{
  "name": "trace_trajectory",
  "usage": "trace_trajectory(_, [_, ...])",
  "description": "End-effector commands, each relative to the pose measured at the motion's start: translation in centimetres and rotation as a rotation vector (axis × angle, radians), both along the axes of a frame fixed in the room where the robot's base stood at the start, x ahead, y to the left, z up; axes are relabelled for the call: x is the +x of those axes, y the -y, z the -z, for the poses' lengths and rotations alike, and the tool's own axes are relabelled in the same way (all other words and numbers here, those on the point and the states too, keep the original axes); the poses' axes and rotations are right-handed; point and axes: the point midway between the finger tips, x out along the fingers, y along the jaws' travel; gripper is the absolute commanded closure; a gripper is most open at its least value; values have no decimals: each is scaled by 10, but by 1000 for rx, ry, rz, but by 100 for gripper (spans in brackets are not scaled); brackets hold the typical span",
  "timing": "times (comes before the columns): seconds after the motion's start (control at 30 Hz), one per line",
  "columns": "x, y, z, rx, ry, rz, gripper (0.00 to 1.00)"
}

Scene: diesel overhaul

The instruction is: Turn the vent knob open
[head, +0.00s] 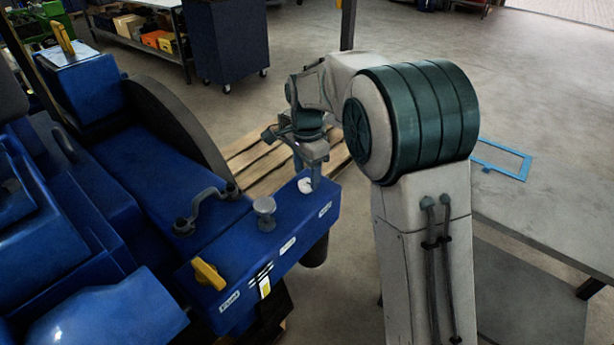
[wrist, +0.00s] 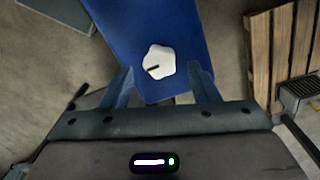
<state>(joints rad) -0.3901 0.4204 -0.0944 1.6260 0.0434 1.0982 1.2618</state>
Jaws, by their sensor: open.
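The vent knob is a white lobed knob (wrist: 159,62) with a dark pointer line, on top of the end of a blue panel (wrist: 150,20). In the head view the white knob (head: 305,185) sits at the panel's far right end, partly hidden by my gripper (head: 314,180). In the wrist view my gripper (wrist: 160,82) has its two fingers apart, one toward each side of the knob's near edge. Nothing is between the fingers except the view of the knob and panel. I cannot tell whether a finger touches the knob.
The same panel carries a grey knob (head: 265,212) and a yellow lever (head: 209,275). A grey handle (head: 207,208) stands on the blue engine behind. A wooden pallet (head: 255,155) lies on the floor beyond. A grey table (head: 545,210) with a blue frame (head: 501,160) is at right.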

Motion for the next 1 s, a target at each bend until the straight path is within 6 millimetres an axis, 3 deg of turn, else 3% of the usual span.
trace_trajectory(0.2, [0, 0, 20, -1, -1, 0, 45])
trace_trajectory(0.5, [0, 0, 23, 1, 1, -1, 45])
trace_trajectory(0.53, [0, 0, 23, 1, 1, -1, 48])
trace_trajectory(0.7, [0, 0, 23, 1, 1, -1, 90])
trace_trajectory(1.0, [0, 0, 22, 0, 1, -25, 90])
